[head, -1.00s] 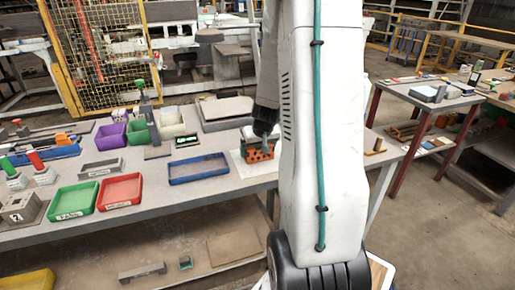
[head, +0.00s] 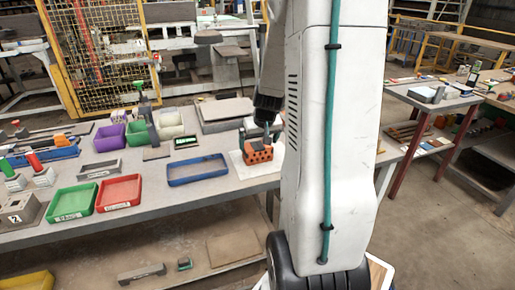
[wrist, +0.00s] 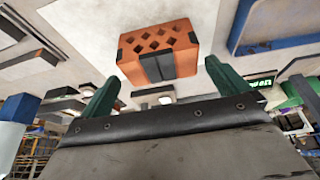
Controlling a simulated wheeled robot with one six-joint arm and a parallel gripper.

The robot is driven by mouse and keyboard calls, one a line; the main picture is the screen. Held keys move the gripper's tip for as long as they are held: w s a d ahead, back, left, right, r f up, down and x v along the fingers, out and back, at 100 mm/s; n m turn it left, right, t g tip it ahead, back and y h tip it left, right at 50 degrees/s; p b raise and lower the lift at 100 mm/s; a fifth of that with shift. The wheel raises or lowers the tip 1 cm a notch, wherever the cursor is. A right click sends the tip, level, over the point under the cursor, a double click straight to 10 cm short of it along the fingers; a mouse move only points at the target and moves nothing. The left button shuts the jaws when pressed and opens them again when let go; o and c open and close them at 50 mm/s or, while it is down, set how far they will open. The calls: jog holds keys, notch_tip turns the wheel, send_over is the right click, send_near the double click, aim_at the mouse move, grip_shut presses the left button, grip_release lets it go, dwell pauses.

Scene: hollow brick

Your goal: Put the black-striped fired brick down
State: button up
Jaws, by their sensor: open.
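The black-striped fired brick (head: 257,153) is orange with dark holes and black bands. It sits on a white sheet (head: 240,171) on the workbench, near the front edge. In the wrist view the brick (wrist: 183,38) lies just beyond my fingertips, with its holes and a wide black stripe showing. My gripper (wrist: 162,69) is open, its two green fingers apart and nothing held between them. In the head view my gripper (head: 266,134) is at the top of the brick, partly hidden by my arm.
A blue tray (head: 170,183) lies left of the sheet. Red (head: 104,203) and green (head: 57,215) trays lie farther left. A grey slab (head: 228,103) is behind the brick. A small grey block with green (head: 185,263) is on the lower shelf.

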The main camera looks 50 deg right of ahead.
jog(key=v, duration=0.7)
jog(key=s+a+r+n+g+y, duration=0.15)
jog(key=a+r, duration=0.25)
jog(key=a, duration=0.7)
jog(key=s+a+r+n+t+y, duration=0.1)
jog(key=s+a+r+n, duration=0.15)
jog(key=a, duration=0.75)
jog(key=s+a+r+n+g, duration=0.2)
jog(key=s+a, duration=0.8)
jog(key=s, duration=0.2)
jog(key=shift+a+r, duration=0.25)
jog(key=shift+r, duration=0.05)
